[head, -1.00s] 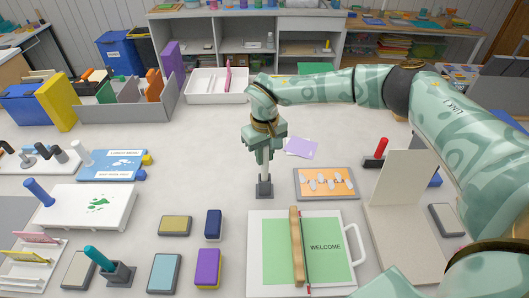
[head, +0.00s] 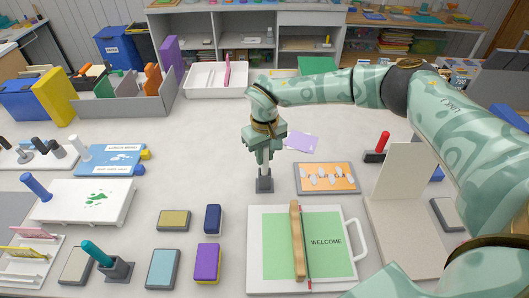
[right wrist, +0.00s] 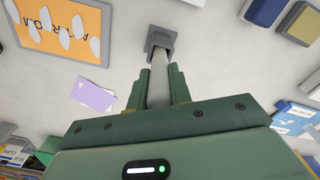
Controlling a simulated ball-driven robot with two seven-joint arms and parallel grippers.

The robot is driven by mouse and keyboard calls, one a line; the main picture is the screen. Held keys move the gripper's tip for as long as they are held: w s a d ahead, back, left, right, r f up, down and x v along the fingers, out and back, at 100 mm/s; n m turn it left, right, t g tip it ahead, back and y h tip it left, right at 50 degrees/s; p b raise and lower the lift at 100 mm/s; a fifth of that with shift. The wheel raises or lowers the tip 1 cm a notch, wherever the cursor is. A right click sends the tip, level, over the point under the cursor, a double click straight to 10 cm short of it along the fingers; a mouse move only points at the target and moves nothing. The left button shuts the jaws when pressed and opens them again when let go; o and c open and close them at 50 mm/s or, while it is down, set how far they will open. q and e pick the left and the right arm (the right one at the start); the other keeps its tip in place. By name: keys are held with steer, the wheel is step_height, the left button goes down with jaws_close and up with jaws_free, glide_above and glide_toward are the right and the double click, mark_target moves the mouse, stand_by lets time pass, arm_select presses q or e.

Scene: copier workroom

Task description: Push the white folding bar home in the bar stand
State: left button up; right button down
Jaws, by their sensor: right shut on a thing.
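The white folding bar (head: 264,171) stands upright with its lower end in the dark grey bar stand (head: 265,185) at mid-table. My right gripper (head: 263,158) points down from above and is shut on the bar. In the right wrist view the bar (right wrist: 159,70) runs between the two green fingers (right wrist: 159,85) into the square stand (right wrist: 160,40). A short length of bar shows between fingertips and stand. How deep its end sits inside is hidden. My left gripper is not in view.
A purple card (head: 302,143) and an orange picture board (head: 327,179) lie right of the stand. The WELCOME board (head: 253,265) is in front. A dark blue block (head: 213,219) and a yellow-topped block (head: 174,220) lie front left. The table around the stand is clear.

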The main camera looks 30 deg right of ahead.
steer(key=shift+f, duration=0.3)
steer(key=c, duration=1.2)
jaws_free()
steer(key=shift+r, duration=0.15)
step_height(320, 180, up, 16)
steer(key=shift+r+p, duration=0.1)
steer(key=shift+p, duration=0.65)
